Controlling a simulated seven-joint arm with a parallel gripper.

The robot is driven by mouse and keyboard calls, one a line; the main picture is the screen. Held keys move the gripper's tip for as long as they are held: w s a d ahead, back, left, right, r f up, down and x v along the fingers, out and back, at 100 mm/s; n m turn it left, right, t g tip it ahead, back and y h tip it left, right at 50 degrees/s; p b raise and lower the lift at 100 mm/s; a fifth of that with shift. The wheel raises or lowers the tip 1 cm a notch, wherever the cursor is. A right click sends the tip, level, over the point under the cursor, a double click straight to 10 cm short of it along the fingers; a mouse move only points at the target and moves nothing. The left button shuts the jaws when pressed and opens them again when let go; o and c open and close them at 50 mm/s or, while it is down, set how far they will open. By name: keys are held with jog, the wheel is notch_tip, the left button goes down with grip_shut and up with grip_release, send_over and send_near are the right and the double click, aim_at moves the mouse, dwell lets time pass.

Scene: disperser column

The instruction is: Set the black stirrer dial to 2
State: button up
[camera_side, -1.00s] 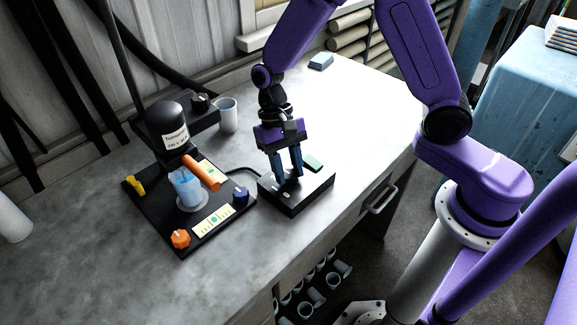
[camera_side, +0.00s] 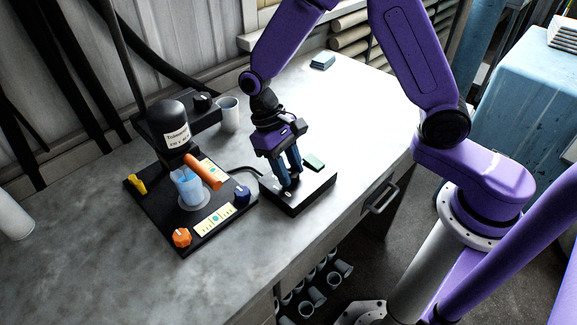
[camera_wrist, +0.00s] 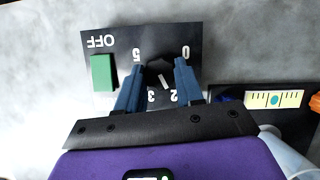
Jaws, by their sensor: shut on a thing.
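The black stirrer dial (camera_wrist: 158,74) sits on a black control box (camera_wrist: 160,38) with white numbers. My gripper (camera_wrist: 159,66) is shut on the dial, one blue finger on each side of it. In the wrist view the numbers are upside down, and 0, 2, 3 and 5 show around the dial. The dial's white pointer line slants down and right, roughly toward the 2; the fingers hide part of the scale. In the side view my gripper (camera_side: 290,185) reaches down onto the control box (camera_side: 300,204), and the fingers mostly hide the dial.
A green switch (camera_wrist: 103,73) is on the box beside OFF. Left of the box, a black stirrer base (camera_side: 160,213) carries a beaker of blue liquid (camera_side: 187,187), a blue knob (camera_side: 242,196) and an orange knob (camera_side: 182,237). A white cup (camera_side: 229,114) stands behind. The front left table is clear.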

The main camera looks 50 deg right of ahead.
jog(key=o, duration=1)
jog(key=shift+o, duration=0.2)
jog(key=shift+r, duration=0.1)
jog(key=d+v, duration=0.1)
jog(key=v, duration=1.6)
jog(key=shift+a+r, duration=0.2)
jog(key=shift+a, duration=0.25)
jog(key=shift+s, duration=0.1)
jog(key=s+d+f+n+t, duration=0.1)
jog(key=s+d+n, duration=0.2)
jog(key=s, duration=0.5)
jog(key=s+d+f+n+t, duration=0.2)
jog(key=s+d+n, duration=0.2)
jog(key=s, duration=0.4)
jog(key=s+d+f+n+t+y, duration=0.1)
jog(key=s+d+n, duration=0.3)
jog(key=s, duration=0.5)
jog(key=shift+d+f+t, duration=0.3)
jog(key=shift+f+t, duration=0.1)
jog(key=shift+f, duration=0.05)
